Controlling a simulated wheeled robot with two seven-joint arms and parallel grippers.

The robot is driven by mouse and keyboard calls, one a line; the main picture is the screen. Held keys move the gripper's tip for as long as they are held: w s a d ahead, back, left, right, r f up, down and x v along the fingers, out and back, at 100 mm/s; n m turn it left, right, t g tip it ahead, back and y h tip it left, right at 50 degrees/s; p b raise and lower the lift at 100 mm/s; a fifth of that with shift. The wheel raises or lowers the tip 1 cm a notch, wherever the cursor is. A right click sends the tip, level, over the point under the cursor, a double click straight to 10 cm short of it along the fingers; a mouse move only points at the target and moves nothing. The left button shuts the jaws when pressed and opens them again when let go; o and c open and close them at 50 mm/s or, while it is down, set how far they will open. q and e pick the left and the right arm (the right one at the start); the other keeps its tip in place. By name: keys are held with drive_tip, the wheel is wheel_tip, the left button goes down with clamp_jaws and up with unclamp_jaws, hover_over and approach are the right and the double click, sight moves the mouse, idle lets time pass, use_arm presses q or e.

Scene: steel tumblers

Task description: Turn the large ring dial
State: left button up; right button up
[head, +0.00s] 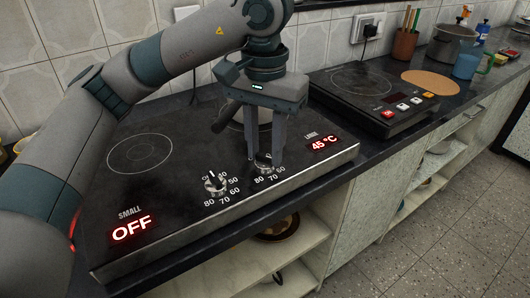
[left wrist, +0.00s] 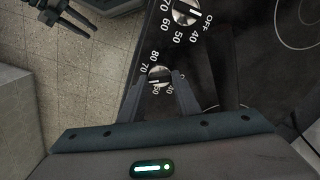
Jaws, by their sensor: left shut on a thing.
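The large ring dial (head: 264,162) is a round metal knob on the front of the black cooktop (head: 190,125), partly hidden by my fingers. My left gripper (head: 264,158) comes down on it from above, its two fingers on either side, shut on the knob. In the left wrist view the knob (left wrist: 159,77) sits between the fingertips (left wrist: 158,88). The red display (head: 323,144) beside LARGE reads 45 °C. What looks like my right gripper (left wrist: 65,14) shows at the top left of the wrist view, apart from the cooktop; its opening is unclear.
The small ring dial (head: 215,183) stands close on the left, also in the wrist view (left wrist: 186,12). The SMALL display (head: 132,228) reads OFF. A second cooker (head: 372,97) stands to the right, with a pot (head: 452,46) and cups beyond. Tiled wall runs behind.

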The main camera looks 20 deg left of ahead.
use_arm(q)
drive_tip(key=m, duration=0.3)
drive_tip(key=shift+b, duration=0.3)
drive_tip(key=m, duration=0.3)
drive_tip(key=shift+m, duration=0.3)
drive_tip(key=m, duration=0.2)
drive_tip(key=shift+m+b, duration=0.3)
drive_tip(key=shift+m, duration=1.9)
use_arm(e)
drive_tip(key=shift+w+a+r+t+y, duration=0.2)
drive_tip(key=shift+w+a+r+t, duration=0.1)
drive_tip(key=shift+w+r+t, duration=0.4)
drive_tip(key=shift+w+a+r+t+y, duration=0.25)
drive_tip(key=shift+a+r+t, duration=0.1)
drive_tip(key=shift+r, duration=0.5)
drive_tip(key=shift+w+a+r+t+y, duration=0.15)
drive_tip(key=shift+w+a+r+t, duration=0.15)
drive_tip(key=shift+w+r+t, duration=0.4)
drive_tip(key=shift+s+r, duration=0.1)
drive_tip(key=shift+s, duration=0.1)
use_arm(q)
drive_tip(key=o, duration=1)
drive_tip(key=shift+o, duration=0.2)
drive_tip(key=shift+r, duration=0.1)
